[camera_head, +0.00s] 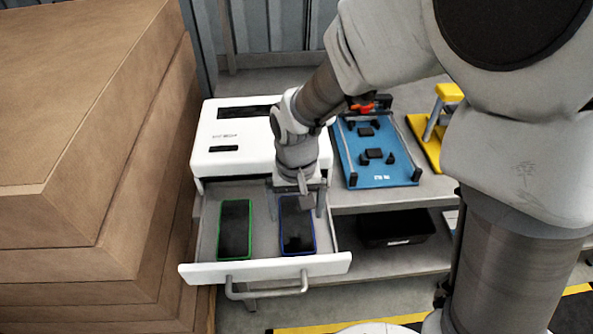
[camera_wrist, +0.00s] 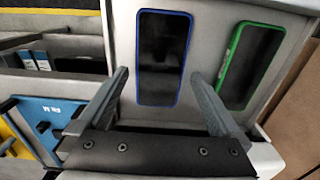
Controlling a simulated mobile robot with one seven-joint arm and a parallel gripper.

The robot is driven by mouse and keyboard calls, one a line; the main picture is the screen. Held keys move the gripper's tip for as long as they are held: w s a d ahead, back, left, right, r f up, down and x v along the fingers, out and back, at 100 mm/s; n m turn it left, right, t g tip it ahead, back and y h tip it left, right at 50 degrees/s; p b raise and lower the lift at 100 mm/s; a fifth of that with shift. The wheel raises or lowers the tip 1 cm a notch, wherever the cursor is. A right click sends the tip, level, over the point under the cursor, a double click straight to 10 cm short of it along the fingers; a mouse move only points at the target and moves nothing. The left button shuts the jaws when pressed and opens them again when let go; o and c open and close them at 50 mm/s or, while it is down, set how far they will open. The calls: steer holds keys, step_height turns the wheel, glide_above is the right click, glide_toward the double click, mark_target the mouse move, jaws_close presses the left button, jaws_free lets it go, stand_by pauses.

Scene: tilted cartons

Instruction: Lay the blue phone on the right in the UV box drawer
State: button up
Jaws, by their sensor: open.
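The white UV box (camera_head: 235,140) stands on the bench with its drawer (camera_head: 215,271) pulled out. The blue-edged phone (camera_head: 297,226) lies flat in the right part of the drawer, screen up. A green-edged phone (camera_head: 235,230) lies to its left. My gripper (camera_head: 298,205) is over the back of the drawer, near the blue phone's far end. In the wrist view my gripper (camera_wrist: 160,85) has its fingers spread wide with nothing held between them. The blue phone (camera_wrist: 163,60) lies beyond the fingertips, and the green phone (camera_wrist: 250,65) is to the right there.
Stacked cardboard cartons (camera_head: 85,150) rise close on the left of the drawer. A blue fixture board (camera_head: 375,150) and a yellow stand (camera_head: 437,125) are on the bench to the right. A black bin (camera_head: 396,228) sits on the lower shelf.

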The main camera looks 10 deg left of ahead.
step_height(320, 180, up, 14)
steer(key=p, duration=0.1)
steer(key=shift+r, duration=0.1)
